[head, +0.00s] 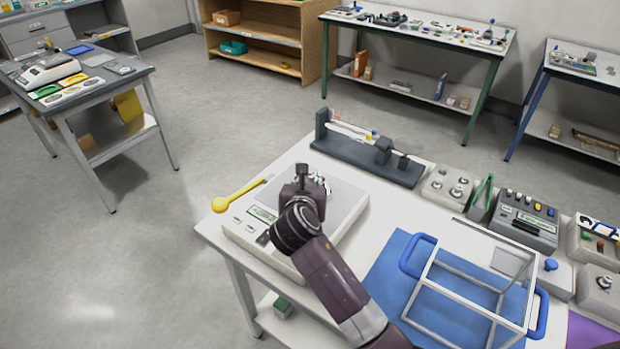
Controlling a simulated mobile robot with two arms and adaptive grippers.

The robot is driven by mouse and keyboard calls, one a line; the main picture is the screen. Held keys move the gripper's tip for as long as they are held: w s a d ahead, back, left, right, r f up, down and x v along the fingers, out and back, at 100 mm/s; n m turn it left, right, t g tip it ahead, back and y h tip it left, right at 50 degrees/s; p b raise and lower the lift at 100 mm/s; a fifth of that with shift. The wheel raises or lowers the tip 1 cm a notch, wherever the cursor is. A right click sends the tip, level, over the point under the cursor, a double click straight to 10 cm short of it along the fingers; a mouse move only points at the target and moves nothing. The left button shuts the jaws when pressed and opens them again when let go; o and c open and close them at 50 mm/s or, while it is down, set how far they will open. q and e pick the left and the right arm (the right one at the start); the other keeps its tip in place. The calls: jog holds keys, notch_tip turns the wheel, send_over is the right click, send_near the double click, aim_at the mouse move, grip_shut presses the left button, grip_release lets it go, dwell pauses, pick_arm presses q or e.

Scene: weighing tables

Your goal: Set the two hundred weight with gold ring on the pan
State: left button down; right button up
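A weighing scale (246,232) stands at the left end of the white table, its display facing front. Its flat grey pan (346,203) is partly covered by my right arm. My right gripper (318,182) is over the pan, seen from behind and above. Its wrist hides most of its fingers, so I cannot tell whether it is open or shut, or whether it holds anything. I cannot make out a weight with a gold ring; the arm may hide it. My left gripper is not in view.
A yellow-handled tool (238,195) lies left of the pan. A dark beam-like device (366,158) stands behind the scale. A clear-sided frame with blue handles (478,262) sits on a blue mat (385,262) to the right. Several small instruments line the back right edge, including a grey one (526,220).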

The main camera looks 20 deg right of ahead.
jog(key=shift+o, duration=0.9)
jog(key=shift+r, duration=0.15)
jog(key=v, duration=1.2)
